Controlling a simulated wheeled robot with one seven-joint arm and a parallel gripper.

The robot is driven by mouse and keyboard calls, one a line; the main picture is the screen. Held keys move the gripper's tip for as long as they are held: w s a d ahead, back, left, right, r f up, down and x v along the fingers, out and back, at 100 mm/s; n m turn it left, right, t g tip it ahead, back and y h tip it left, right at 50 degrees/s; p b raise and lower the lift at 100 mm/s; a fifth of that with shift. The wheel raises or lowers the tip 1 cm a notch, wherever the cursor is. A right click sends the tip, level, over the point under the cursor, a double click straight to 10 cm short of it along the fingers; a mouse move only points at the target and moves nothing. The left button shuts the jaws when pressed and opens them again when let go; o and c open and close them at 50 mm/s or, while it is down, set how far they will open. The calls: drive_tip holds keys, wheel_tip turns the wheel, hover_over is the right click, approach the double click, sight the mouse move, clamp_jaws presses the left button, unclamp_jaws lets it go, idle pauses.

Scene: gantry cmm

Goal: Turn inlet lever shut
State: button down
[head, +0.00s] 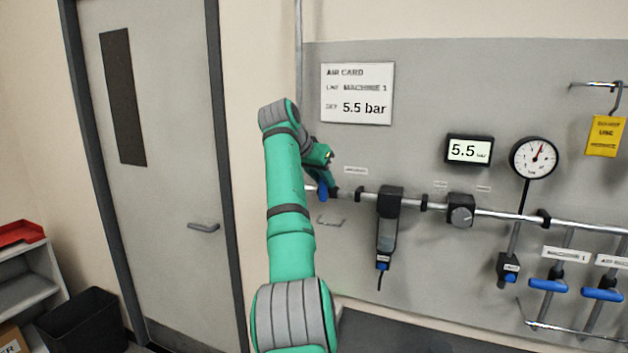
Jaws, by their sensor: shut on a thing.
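My green arm reaches up to the wall panel in the head view, and my gripper (326,170) is at the left end of the horizontal air pipe (425,203). A small blue lever (322,191) shows right below the gripper, at the pipe's left end. The gripper is shut on this lever, with the lever's lower part hanging down below the fingers. The fingertips and the lever's upper part are mostly hidden by the gripper and my arm. The small label above the pipe there is too small to read.
Along the pipe to the right are a filter bowl (387,235), a regulator knob (461,213), a display (469,150) reading 5.5, and a round gauge (533,158). Two blue handles (548,285) sit lower right. A grey door (160,170) and a black bin (82,322) are on the left.

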drive_tip(key=shift+a, duration=0.1)
idle(0.3)
drive_tip(key=c, duration=1.6)
unclamp_jaws()
drive_tip(key=v, duration=1)
drive_tip(key=shift+s+a+r, duration=0.15)
drive_tip(key=shift+s+r, duration=0.05)
drive_tip(key=shift+r, duration=0.05)
